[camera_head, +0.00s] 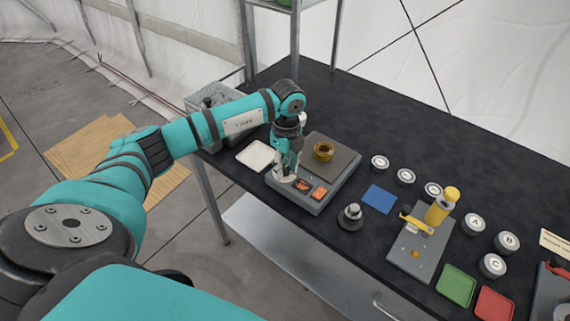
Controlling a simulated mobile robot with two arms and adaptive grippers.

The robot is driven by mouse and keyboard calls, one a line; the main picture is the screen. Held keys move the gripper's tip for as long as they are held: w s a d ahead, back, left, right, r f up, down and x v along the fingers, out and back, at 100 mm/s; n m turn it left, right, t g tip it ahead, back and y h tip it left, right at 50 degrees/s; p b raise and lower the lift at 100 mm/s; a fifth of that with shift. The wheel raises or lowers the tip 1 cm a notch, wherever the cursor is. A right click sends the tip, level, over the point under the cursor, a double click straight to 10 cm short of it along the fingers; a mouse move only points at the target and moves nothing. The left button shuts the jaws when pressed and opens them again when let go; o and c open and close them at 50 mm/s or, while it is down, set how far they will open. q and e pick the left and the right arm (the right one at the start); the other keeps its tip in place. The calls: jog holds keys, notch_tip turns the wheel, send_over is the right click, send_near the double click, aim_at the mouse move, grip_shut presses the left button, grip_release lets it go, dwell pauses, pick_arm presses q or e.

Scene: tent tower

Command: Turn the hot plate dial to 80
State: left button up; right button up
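The hot plate (343,157) is a grey box with a dark square top, standing on the black table. A brass-coloured ring-like piece (323,151) sits on its top. Two small orange panels (320,193) show on its front, too small to read. My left gripper (284,174) points down at the hot plate's front left corner, at or just above a pale round part there. The gripper covers most of that corner, so I cannot make out the dial or its setting. Whether the fingers are open, or touch anything, is unclear. My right gripper is not in view.
A white tray (257,156) lies just left of the hot plate. A dark knobbed piece (351,217) and a blue square (379,199) lie to its right. Further right are a grey stand (413,262) with a yellow cylinder and several lettered round pieces. The table's back is clear.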

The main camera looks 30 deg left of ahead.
pick_arm(q)
grip_shut()
jog(key=shift+m, duration=0.3)
jog(key=shift+m+b, duration=0.95)
jog(key=shift+m, duration=0.25)
jog(key=m+b, duration=0.2)
jog(key=m, duration=0.1)
jog(key=shift+m, duration=0.3)
jog(key=m+b, duration=0.2)
jog(key=m, duration=0.3)
jog(key=shift+b, duration=0.4)
jog(key=shift+r+m, duration=0.1)
jog(key=shift+m, duration=0.2)
jog(key=o, duration=0.6)
grip_release()
